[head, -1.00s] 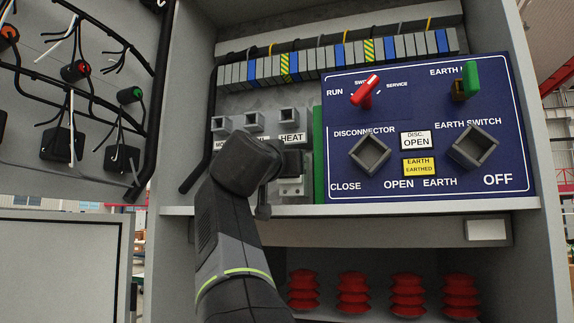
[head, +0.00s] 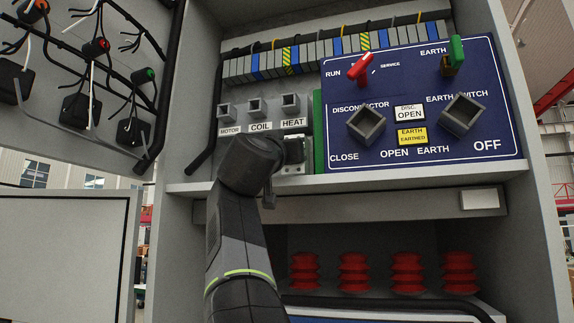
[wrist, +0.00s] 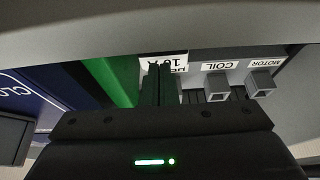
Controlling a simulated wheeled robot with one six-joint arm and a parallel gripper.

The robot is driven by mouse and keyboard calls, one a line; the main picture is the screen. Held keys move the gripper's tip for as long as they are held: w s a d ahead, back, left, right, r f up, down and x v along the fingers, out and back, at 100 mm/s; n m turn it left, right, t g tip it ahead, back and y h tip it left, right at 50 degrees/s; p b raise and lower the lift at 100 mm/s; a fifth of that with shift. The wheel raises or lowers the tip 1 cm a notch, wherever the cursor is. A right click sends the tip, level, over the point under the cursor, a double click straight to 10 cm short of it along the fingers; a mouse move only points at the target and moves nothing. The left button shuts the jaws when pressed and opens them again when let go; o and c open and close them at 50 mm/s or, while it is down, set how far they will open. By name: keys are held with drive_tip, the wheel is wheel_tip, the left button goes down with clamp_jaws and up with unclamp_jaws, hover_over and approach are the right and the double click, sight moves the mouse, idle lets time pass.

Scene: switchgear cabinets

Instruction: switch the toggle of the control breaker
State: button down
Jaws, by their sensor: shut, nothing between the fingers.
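Small grey square switches labelled MOTOR (head: 227,111), COIL (head: 257,107) and HEAT (head: 290,103) stand in a row in the open cabinet. No label reading "control" is legible. I cannot tell whether the fingers touch anything.
A green strip (head: 319,130) and a blue panel (head: 440,165) with red and green handles and two square sockets are right of my gripper. A shelf edge (head: 400,179) runs below. The open door (head: 60,130) with wiring is at left. Red insulators (head: 353,272) stand underneath.

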drive_tip(key=shift+f+b, duration=0.35)
drive_tip(key=shift+b, duration=0.15)
drive_tip(key=shift+f+b, duration=0.25)
drive_tip(key=shift+b, duration=0.2)
drive_tip(key=shift+f, duration=0.15)
